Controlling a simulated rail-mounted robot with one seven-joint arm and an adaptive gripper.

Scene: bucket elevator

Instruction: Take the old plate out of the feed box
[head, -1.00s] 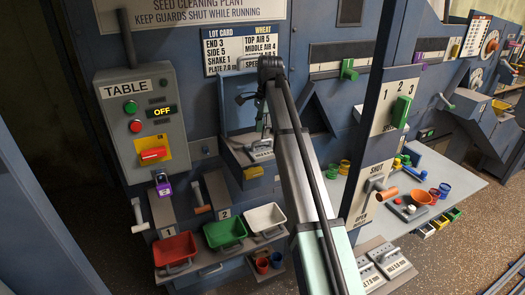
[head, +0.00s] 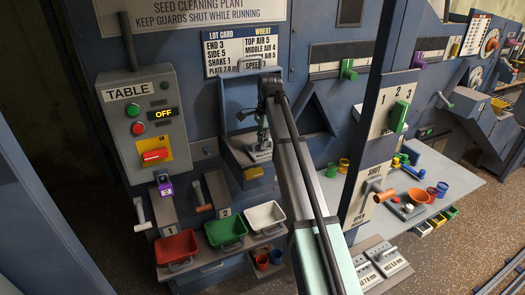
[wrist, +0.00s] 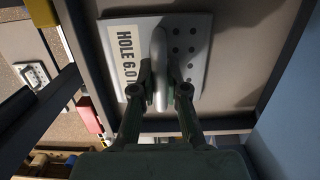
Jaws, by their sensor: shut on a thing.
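In the head view the plate (head: 260,155) lies in the open feed box (head: 233,152), partly hidden by my arm. My gripper (wrist: 160,88) is shut on the plate's handle, one finger on each side of it. In the head view my gripper (head: 262,140) is small and dark, just above the plate. The plate's contact with the box floor is hard to judge.
Two labelled plates (head: 385,258) with handles lie on a low shelf at bottom right. Red (head: 177,247), green (head: 226,232) and white (head: 265,216) trays stand below the box. A blue post (head: 372,120) stands right of my arm.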

